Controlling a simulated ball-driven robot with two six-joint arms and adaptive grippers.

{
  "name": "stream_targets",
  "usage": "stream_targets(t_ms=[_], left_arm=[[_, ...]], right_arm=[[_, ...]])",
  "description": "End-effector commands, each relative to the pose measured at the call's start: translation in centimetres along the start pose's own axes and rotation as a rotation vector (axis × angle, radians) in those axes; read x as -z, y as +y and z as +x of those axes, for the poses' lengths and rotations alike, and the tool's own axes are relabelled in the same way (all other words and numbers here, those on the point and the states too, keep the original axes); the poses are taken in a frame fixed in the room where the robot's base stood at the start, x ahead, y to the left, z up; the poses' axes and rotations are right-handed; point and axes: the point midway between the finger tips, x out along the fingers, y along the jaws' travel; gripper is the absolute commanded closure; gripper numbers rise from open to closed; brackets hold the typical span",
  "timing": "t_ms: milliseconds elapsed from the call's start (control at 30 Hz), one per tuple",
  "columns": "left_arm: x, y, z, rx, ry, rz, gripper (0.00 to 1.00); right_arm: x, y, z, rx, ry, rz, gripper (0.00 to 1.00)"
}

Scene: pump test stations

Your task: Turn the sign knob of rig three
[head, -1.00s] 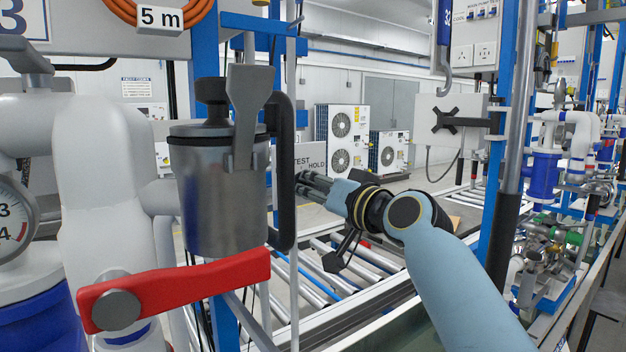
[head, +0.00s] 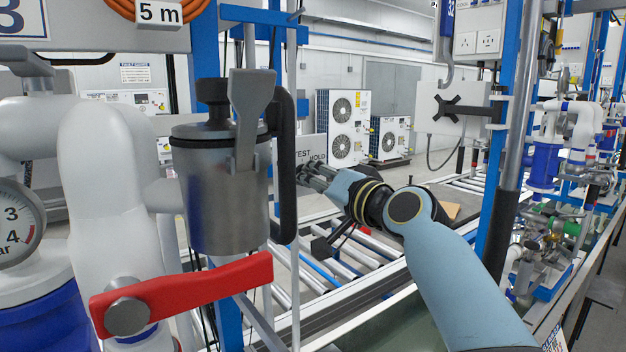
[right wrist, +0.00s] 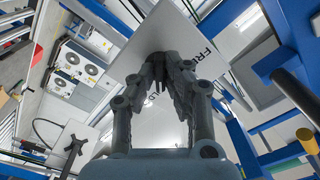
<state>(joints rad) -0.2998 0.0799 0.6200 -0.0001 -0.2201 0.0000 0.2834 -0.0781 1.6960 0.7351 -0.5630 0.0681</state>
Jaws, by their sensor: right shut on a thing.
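The sign (head: 312,142) is a grey plate lettered TEST and HOLD, partly behind the black handle of a metal canister in the head view. In the right wrist view the sign (right wrist: 128,68) fills the upper middle as a tilted plate, with part of another word on its right side. My right gripper (head: 304,174) reaches the lower part of the sign from the right. In the right wrist view my right gripper (right wrist: 162,62) has its fingers closed together at the plate, around the sign knob. The fingers hide the knob, so its angle cannot be told. My left gripper is not in view.
The metal canister (head: 218,205) and a red lever (head: 185,293) stand close in front at left, beside white pipework (head: 105,190). A blue post (head: 495,185) rises right of my arm. A roller conveyor (head: 350,262) runs below. A grey box with a black star knob (head: 447,108) is behind.

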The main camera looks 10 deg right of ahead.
Motion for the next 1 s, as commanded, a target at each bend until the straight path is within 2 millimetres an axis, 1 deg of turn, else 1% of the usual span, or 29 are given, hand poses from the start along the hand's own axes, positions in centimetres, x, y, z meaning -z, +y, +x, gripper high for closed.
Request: stream_targets(t_ms=[67, 100, 267, 533, 667, 767, 1000], left_arm=[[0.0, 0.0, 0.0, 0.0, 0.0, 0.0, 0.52], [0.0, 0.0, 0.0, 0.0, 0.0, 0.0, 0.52], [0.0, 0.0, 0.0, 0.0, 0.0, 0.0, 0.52], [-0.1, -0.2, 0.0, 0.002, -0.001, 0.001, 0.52], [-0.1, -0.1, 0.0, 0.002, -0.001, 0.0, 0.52], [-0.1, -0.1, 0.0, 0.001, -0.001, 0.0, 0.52], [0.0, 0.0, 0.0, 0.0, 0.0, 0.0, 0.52]], right_arm=[[0.0, 0.0, 0.0, 0.0, 0.0, 0.002, 1.0], [0.0, 0.0, 0.0, 0.0, 0.0, 0.002, 0.87], [0.0, 0.0, 0.0, 0.0, 0.0, 0.001, 0.66], [0.0, 0.0, -0.1, 0.0, 0.0, 0.0, 0.66], [0.0, 0.1, -1.2, -0.002, 0.0, -0.002, 0.66], [-0.1, 0.1, -3.1, -0.002, 0.0, -0.002, 0.66], [-0.1, 0.2, -8.5, -0.003, -0.002, -0.003, 0.66]])
